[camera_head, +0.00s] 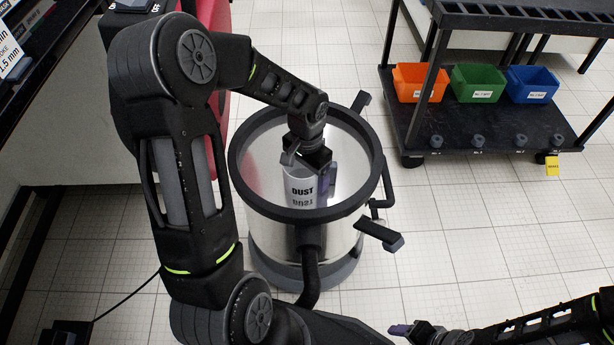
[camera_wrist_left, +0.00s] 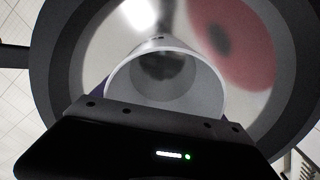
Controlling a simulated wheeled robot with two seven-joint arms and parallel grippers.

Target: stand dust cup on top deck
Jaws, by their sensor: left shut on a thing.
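The dust cup (camera_head: 302,187) is a pale grey cup marked DUST. My left gripper (camera_head: 308,160) is shut on it and holds it over the shiny top deck (camera_head: 262,165) of the round sieve shaker, inside the black rim. The cup's reflection shows just below it. I cannot tell whether its base touches the deck. In the left wrist view the cup (camera_wrist_left: 165,88) shows its open mouth, and the deck (camera_wrist_left: 90,60) lies around it. My right gripper (camera_head: 420,332) is at the bottom edge, away from the shaker; its jaws are unclear.
A black cart (camera_head: 480,135) at the upper right holds an orange bin (camera_head: 420,82), a green bin (camera_head: 478,84) and a blue bin (camera_head: 532,85). Black clamp handles (camera_head: 380,236) stick out from the shaker. The tiled floor to the right is clear.

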